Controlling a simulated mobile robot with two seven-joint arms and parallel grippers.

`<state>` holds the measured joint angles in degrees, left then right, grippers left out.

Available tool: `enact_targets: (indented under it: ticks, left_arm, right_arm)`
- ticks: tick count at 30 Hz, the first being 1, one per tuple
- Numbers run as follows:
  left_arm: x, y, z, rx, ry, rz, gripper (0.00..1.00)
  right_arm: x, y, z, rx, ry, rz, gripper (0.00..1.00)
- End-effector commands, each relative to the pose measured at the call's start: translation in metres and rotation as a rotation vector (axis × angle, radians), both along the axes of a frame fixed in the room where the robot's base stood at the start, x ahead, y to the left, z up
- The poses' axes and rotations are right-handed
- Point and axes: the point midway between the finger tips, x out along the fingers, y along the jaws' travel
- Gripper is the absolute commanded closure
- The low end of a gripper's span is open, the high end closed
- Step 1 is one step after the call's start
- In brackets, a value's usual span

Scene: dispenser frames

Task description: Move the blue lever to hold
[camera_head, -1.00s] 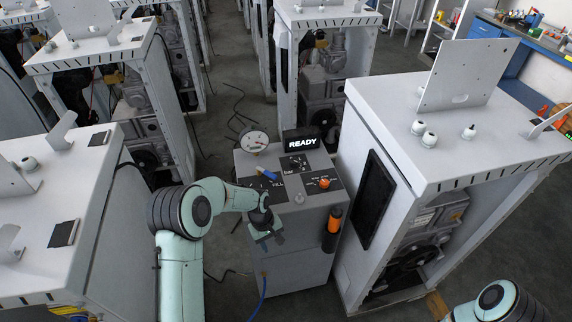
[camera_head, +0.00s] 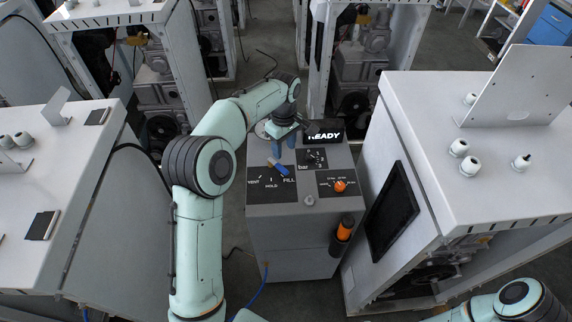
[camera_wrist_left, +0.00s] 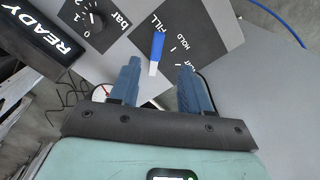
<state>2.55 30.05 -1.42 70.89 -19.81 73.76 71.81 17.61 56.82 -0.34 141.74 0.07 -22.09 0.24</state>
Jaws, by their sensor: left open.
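The blue lever (camera_head: 281,168) sits on a dark panel marked VENT, HOLD and FILL on top of the grey dispenser cabinet (camera_head: 290,213). Its blue end points at FILL. In the left wrist view the lever (camera_wrist_left: 157,46) shows beyond the fingers, its pale end lying between them in the picture. My left gripper (camera_head: 284,147) is open and empty, its fingers pointing down behind the lever and apart from it. The wrist view shows its two blue-grey fingers (camera_wrist_left: 160,70) spread. My right gripper is out of view.
The READY display (camera_head: 324,137) stands just right of my left gripper. A bar dial (camera_head: 313,155) and an orange knob (camera_head: 340,185) are right of the lever. A large white cabinet (camera_head: 425,130) stands close on the right. An orange-and-black cylinder (camera_head: 345,228) hangs on the dispenser's front.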

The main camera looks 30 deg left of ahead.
Motion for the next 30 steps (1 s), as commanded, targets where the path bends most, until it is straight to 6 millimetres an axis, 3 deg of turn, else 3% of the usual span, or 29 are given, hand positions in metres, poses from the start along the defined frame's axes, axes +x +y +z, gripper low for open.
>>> enact_targets:
  ticks: [3,12,18,27,29,30]
  left_arm:
    - [-0.002,-0.001,-0.031,-0.002,0.008,-0.001,0.53]
    - [-0.001,-0.001,-0.085,-0.002,0.004,-0.002,0.53]
    - [0.0,-0.001,-0.099,-0.002,0.001,-0.002,0.53]
    - [0.001,-0.001,-0.101,-0.001,-0.001,-0.002,0.53]
    - [0.001,-0.001,-0.101,-0.001,-0.001,-0.002,0.69]
    - [0.001,-0.001,-0.101,-0.001,-0.001,-0.002,0.82]
  right_arm:
    - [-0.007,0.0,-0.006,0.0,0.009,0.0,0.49]
    - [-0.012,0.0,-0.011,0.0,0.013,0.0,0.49]
    - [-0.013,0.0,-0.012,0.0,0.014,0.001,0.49]
    - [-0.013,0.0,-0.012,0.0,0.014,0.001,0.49]
    - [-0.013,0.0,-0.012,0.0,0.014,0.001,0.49]
    - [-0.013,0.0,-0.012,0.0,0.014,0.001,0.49]
